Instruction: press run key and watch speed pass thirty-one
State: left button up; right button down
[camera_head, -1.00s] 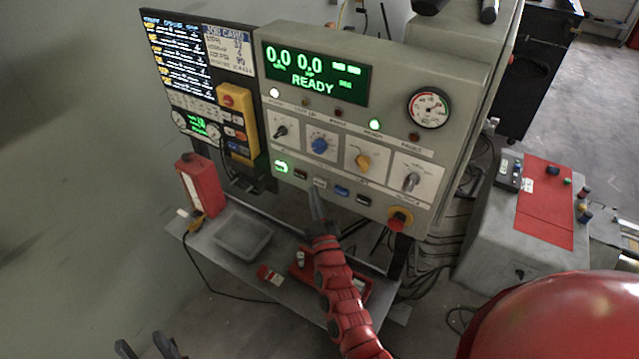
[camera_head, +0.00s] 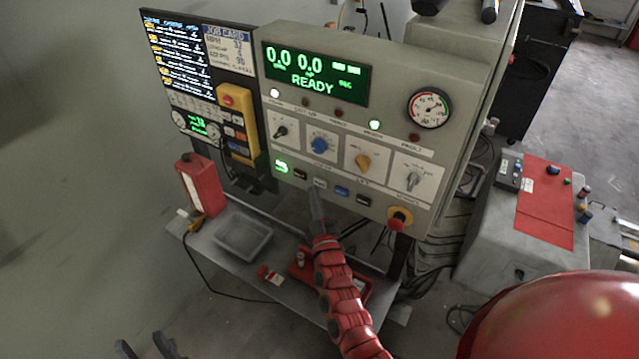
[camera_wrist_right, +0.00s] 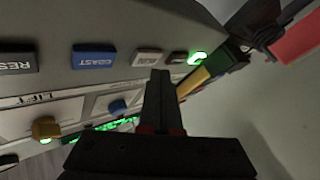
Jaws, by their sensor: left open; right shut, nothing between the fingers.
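The pale run key (camera_head: 320,183) is in the key row along the bottom of the grey console (camera_head: 455,100). It also shows in the right wrist view (camera_wrist_right: 147,57), left of a dark key and right of the blue coast key (camera_wrist_right: 95,57). My right gripper (camera_head: 316,194) is shut and empty, its tips just below the run key; in the wrist view its fingertips (camera_wrist_right: 160,73) appear close to the key's edge. I cannot tell whether they touch. The green display (camera_head: 313,75) reads 0.0, 0.0 and READY. My left gripper (camera_head: 146,348) is open at the bottom left edge.
A red emergency knob (camera_head: 398,221) is at the console's lower right. A green-lit key (camera_head: 281,167) is at the row's left end. A shelf (camera_head: 207,247) below holds a grey tray (camera_head: 243,236). A job card screen (camera_head: 185,60) is at left.

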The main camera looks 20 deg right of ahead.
jog(key=shift+w+d, duration=0.1)
jog(key=shift+w+d, duration=0.2)
jog(key=shift+d, duration=0.05)
